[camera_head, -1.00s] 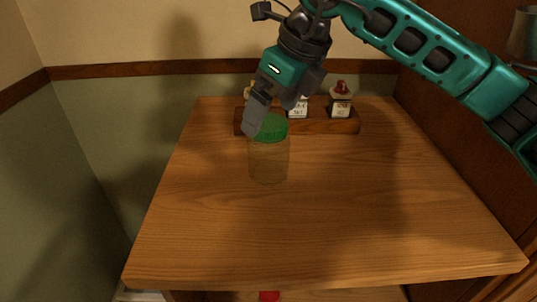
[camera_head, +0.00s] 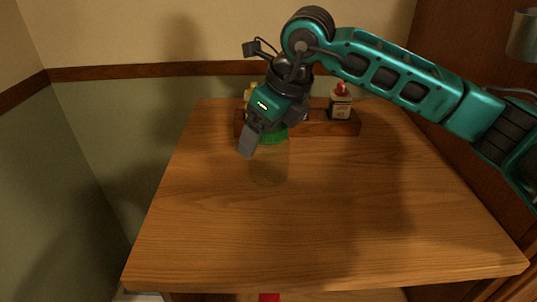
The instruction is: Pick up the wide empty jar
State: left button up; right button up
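The wide empty jar (camera_head: 268,166) stands upright on the wooden table. It is clear, with a green lid (camera_head: 275,134). My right gripper (camera_head: 269,138) is tilted downward at the lid from above. Its fingers are spread apart, one in front of the lid's left side and the other to the right, partly hidden. I cannot tell whether they touch the jar. The gripper hides part of the lid. My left gripper is not in view.
A wooden rack (camera_head: 335,128) behind the jar holds several small bottles, including a red-topped one (camera_head: 340,101) at right. My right gripper covers some of them. The wooden table (camera_head: 330,225) is clear in front and to the sides. A wall stands behind it.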

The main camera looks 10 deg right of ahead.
jog(key=c, duration=0.7)
jog(key=shift+o, duration=0.2)
jog(key=shift+r, duration=0.15)
